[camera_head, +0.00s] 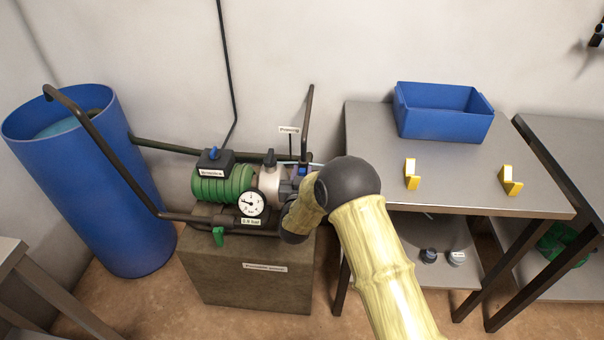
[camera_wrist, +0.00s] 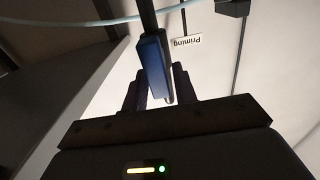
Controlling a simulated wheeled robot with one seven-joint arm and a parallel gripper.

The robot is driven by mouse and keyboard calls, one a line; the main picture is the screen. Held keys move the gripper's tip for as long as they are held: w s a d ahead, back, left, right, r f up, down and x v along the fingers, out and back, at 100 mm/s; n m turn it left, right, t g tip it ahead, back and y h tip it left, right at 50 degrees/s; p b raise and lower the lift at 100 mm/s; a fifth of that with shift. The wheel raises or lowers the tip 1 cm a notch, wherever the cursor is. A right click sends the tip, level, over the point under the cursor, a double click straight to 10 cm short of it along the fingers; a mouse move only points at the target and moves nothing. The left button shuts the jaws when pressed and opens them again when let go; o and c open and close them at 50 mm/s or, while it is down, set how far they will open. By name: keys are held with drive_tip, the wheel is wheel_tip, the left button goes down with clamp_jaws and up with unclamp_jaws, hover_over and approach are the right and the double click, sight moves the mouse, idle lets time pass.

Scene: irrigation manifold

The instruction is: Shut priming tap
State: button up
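The priming tap's blue handle (camera_wrist: 152,62) hangs from a dark pipe in the wrist view, near an upside-down "Priming" label (camera_wrist: 187,41). My gripper (camera_wrist: 157,78) is open, with one dark finger on each side of the handle's lower end. I see a gap to the left finger; I cannot tell whether the right finger touches. In the head view, the handle shows as a small blue patch (camera_head: 302,171) beside the pump, below the "Priming" label (camera_head: 289,129). My arm and its black joint hide most of the gripper and the tap's body there.
The green and silver pump (camera_head: 222,185) with a pressure gauge (camera_head: 251,204) stands on a brown plinth (camera_head: 250,277). A blue barrel (camera_head: 140,235) is at left. A steel table (camera_head: 445,178) at right holds a blue bin (camera_head: 443,112) and two yellow brackets. A thin pale hose (camera_wrist: 75,22) crosses the wrist view.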

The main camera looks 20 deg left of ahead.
clamp_jaws()
drive_tip(key=shift+d+f+m+b, duration=0.1)
drive_tip(key=shift+m+b, duration=0.25)
drive_tip(key=shift+m, duration=0.05)
drive_tip(key=shift+d+f+m+b, duration=0.1)
drive_tip(key=shift+m+b, duration=0.6)
drive_tip(key=shift+m, duration=0.1)
drive_tip(key=m+b, duration=0.4)
drive_tip(key=m, duration=0.1)
drive_tip(key=d+f+m+b, duration=0.1)
drive_tip(key=m+b, duration=0.4)
drive_tip(key=m, duration=0.1)
drive_tip(key=m+b, duration=0.5)
drive_tip(key=shift+w+d+f, duration=0.15)
drive_tip(key=shift+d+f, duration=0.05)
drive_tip(key=shift+f, duration=0.2)
drive_tip(key=shift+m, duration=0.3)
